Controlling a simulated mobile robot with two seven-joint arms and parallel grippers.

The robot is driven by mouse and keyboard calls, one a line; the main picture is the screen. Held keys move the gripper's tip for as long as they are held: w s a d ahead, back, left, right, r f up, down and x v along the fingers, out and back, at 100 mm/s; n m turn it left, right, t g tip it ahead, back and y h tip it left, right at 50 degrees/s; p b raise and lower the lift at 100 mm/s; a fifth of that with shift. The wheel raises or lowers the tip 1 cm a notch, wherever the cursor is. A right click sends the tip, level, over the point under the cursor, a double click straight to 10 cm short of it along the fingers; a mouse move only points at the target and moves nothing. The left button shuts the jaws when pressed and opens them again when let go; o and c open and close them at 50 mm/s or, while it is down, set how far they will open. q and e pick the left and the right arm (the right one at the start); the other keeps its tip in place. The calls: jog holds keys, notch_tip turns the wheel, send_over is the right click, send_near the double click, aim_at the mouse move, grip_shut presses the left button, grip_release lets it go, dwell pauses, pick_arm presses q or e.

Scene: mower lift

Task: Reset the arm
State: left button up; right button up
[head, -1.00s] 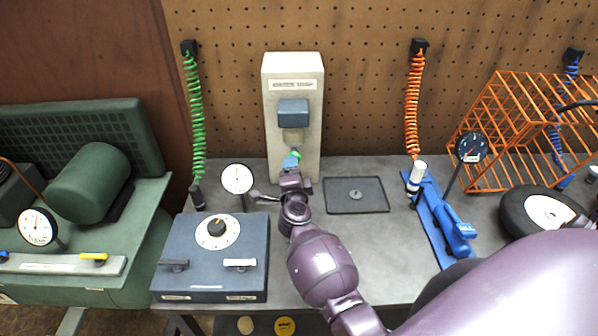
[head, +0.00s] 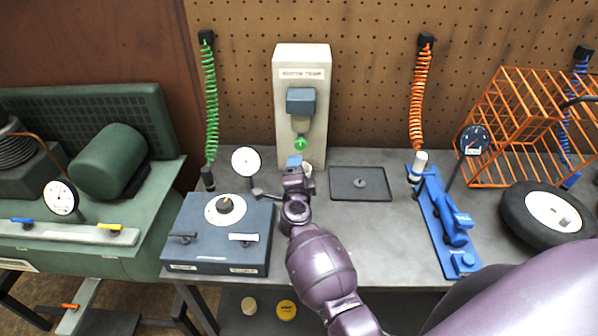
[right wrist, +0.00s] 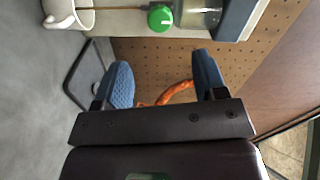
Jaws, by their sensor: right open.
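My right arm (head: 322,262), purple, reaches from the lower right over the grey bench. Its right gripper (head: 294,162) is in front of the pale dispenser box (head: 315,112), just below the green button (head: 300,144). In the right wrist view its two blue fingers (right wrist: 163,78) are spread apart with nothing between them. The green button shows beyond them, apart from the fingertips (right wrist: 160,18). A white cup (right wrist: 68,14) shows at the upper left there; the head view mostly hides it behind the gripper. My left gripper is in no view.
A blue control box (head: 219,250) with a dial stands left of my arm. A dark tray (head: 345,192) lies to the right, with a blue tool stand (head: 437,215), tyre (head: 520,225) and orange cage (head: 490,140) beyond. The front bench between is mostly clear.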

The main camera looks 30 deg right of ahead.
dwell(0.3)
jog(key=s+a+r+n+t+y, duration=0.2)
jog(key=a+r+n+t+y, duration=0.25)
jog(key=a+n+y, duration=0.6)
jog(key=s+d+f+n+g+b, duration=0.1)
jog(key=s+d+f+n+g, duration=0.1)
jog(key=s+f+n, duration=0.2)
jog(key=s+d+f+n+g+h+b, duration=0.1)
jog(key=s+d+f+n+g, duration=0.1)
jog(key=s+f, duration=0.7)
jog(key=s+d+f+n+g+b, duration=0.1)
jog(key=s+f+n+g, duration=0.3)
jog(key=s, duration=1.2)
notch_tip(320, 180, down, 4)
jog(key=shift+d+r+n, duration=0.2)
jog(key=shift+d+n, duration=0.55)
jog(key=shift+n, duration=0.4)
